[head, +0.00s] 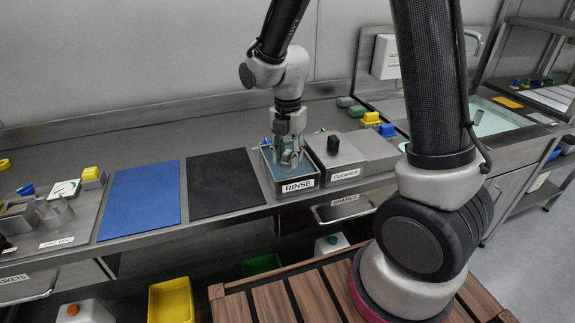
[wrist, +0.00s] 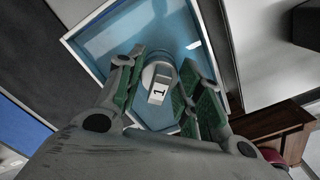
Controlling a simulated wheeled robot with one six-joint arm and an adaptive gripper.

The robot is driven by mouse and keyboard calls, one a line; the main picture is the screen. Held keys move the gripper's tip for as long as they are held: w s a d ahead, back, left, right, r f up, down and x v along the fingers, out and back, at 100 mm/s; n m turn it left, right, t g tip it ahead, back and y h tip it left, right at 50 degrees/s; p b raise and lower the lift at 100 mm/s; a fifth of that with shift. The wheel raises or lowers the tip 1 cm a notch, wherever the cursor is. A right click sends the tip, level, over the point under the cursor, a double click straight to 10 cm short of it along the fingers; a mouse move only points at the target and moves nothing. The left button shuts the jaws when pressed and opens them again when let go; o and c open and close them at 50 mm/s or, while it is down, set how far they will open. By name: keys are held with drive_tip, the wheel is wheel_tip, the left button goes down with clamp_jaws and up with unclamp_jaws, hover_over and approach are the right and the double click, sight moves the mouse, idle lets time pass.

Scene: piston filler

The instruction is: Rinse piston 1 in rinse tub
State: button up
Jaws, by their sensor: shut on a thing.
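The rinse tub (head: 299,186) is a metal box labelled RINSE, holding blue liquid, on the counter. My gripper (head: 289,158) points down into its opening. In the wrist view my gripper (wrist: 165,92) has its green-padded fingers shut on piston 1 (wrist: 159,84), a grey cylindrical part with a white tag reading 1. The piston is inside the outline of the rinse tub (wrist: 85,50), over or in the blue liquid; its depth I cannot tell. In the head view the fingers mostly hide the piston.
A cleaner tub (head: 345,174) with a black-knobbed lid stands right beside the rinse tub. A black mat (head: 222,184) and a blue mat (head: 140,200) lie clear to the left. Sponges and blocks (head: 371,118) sit at the back right.

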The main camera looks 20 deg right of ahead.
sight(288, 152)
drive_tip(key=shift+s+r, duration=0.1)
drive_tip(key=shift+r, duration=3.3)
drive_tip(key=shift+r, duration=2)
